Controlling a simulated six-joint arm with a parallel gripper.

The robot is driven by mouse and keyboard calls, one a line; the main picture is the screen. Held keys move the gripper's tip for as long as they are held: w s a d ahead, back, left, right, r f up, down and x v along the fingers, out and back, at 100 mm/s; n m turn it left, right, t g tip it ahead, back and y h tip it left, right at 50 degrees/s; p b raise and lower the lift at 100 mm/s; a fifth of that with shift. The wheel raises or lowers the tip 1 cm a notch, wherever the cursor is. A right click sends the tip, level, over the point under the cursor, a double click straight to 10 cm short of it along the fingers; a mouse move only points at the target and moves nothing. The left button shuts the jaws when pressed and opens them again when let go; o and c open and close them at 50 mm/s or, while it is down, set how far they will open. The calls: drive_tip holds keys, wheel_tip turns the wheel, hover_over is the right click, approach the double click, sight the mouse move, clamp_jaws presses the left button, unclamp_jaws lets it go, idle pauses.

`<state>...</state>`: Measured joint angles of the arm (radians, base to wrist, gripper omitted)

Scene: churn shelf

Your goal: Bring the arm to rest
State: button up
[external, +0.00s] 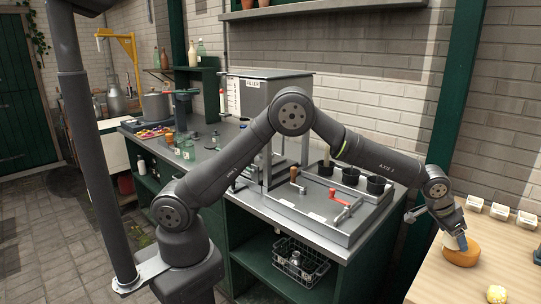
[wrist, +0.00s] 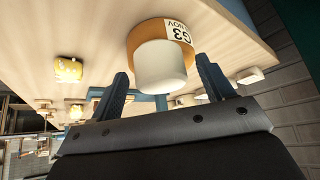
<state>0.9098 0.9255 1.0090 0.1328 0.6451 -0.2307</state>
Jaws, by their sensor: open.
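My arm reaches from its base over the counter to the right. My gripper (external: 457,240) is low over the wooden table at the right, just above or at a tan round piece (external: 462,256). In the wrist view, my gripper (wrist: 166,86) has its two blue fingers apart. A pale cylinder (wrist: 160,66) with a tan band (wrist: 148,32) and an upside-down "G3 NOV" label lies beyond and between the fingertips. I cannot tell whether the fingers touch it.
The metal counter (external: 318,232) under my arm holds a tray, dark pots (external: 351,176) and a filler box (external: 262,92). A brick wall stands behind.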

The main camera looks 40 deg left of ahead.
drive_tip(key=v, duration=1.2)
drive_tip(key=x, duration=1.2)
wheel_tip(320, 180, up, 4)
drive_tip(key=shift+d+r, duration=0.1)
drive_tip(key=shift+r, duration=0.15)
drive_tip(key=s+d+r, duration=0.2)
drive_tip(key=s+r, duration=0.5)
drive_tip(key=s, duration=0.5)
drive_tip(key=w+a+r+n+y, duration=0.1)
drive_tip(key=w+a+r, duration=0.5)
drive_tip(key=w+a, duration=0.3)
drive_tip(key=w+a+r+n, duration=0.1)
drive_tip(key=w+a+r, duration=0.4)
drive_tip(key=w+a, duration=0.5)
drive_tip(key=w+a+r, duration=0.4)
drive_tip(key=a, duration=0.3)
drive_tip(key=w+a+r+n, duration=0.1)
drive_tip(key=w+a+r, duration=0.3)
drive_tip(key=a, duration=0.3)
drive_tip(key=w+a+r+n+t+y, duration=0.1)
drive_tip(key=w+a+r, duration=0.3)
drive_tip(key=a, duration=0.4)
drive_tip(key=shift+w+r, duration=0.4)
drive_tip(key=shift+w, duration=0.1)
